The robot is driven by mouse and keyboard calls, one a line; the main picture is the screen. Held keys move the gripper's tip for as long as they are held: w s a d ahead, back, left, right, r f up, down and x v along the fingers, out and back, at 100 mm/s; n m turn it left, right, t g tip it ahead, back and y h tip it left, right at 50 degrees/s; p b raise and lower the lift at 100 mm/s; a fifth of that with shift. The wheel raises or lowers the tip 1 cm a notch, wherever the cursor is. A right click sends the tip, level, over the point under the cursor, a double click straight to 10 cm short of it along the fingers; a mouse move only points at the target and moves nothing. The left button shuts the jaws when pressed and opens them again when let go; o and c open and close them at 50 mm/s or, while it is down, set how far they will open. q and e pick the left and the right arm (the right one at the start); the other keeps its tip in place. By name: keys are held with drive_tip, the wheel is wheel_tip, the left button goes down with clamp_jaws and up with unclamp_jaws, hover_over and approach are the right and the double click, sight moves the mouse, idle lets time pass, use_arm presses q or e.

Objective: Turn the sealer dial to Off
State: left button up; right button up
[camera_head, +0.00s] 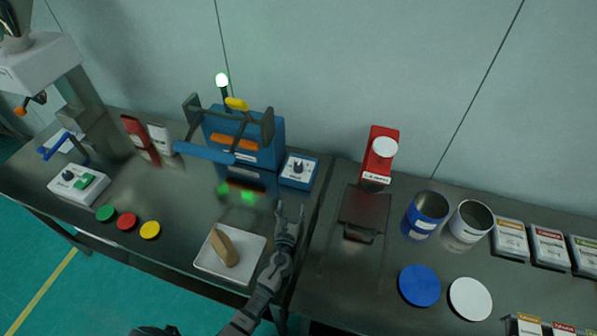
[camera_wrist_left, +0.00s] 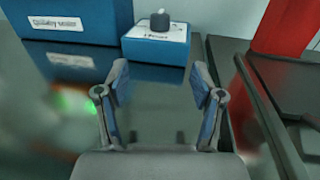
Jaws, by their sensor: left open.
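The sealer dial is a black knob (camera_head: 298,167) on a small blue box (camera_head: 297,182) with a white top label, at the right of the blue sealer (camera_head: 265,140). In the left wrist view the knob (camera_wrist_left: 160,20) is at the top middle, above the box's front face (camera_wrist_left: 150,48). Its setting is too small to read. My left gripper (camera_head: 290,208) is open and empty, in front of the box and apart from it. Its two fingers (camera_wrist_left: 160,80) are spread below the box in the left wrist view. My right gripper is not in view.
A white tray (camera_head: 204,262) with a tan item (camera_head: 223,245) lies left of my gripper. A red device (camera_head: 378,155) stands right of the dial box. Blue and white cans (camera_head: 425,216) stand farther right. A narrow gap separates the two tables.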

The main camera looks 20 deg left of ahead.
use_arm(q)
drive_tip(key=b, duration=0.2)
approach(298, 171)
drive_tip(key=w, duration=0.3)
drive_tip(key=shift+w+a, duration=0.2)
drive_tip(key=w, duration=0.1)
drive_tip(key=w+b, duration=0.1)
drive_tip(key=w, duration=0.1)
drive_tip(key=w+a+b, duration=0.1)
drive_tip(key=w, duration=0.1)
drive_tip(key=shift+w+f, duration=0.1)
drive_tip(key=shift+w, duration=0.7)
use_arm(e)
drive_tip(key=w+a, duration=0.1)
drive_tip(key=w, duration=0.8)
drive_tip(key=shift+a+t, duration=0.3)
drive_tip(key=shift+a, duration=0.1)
use_arm(q)
drive_tip(key=c, duration=1.1)
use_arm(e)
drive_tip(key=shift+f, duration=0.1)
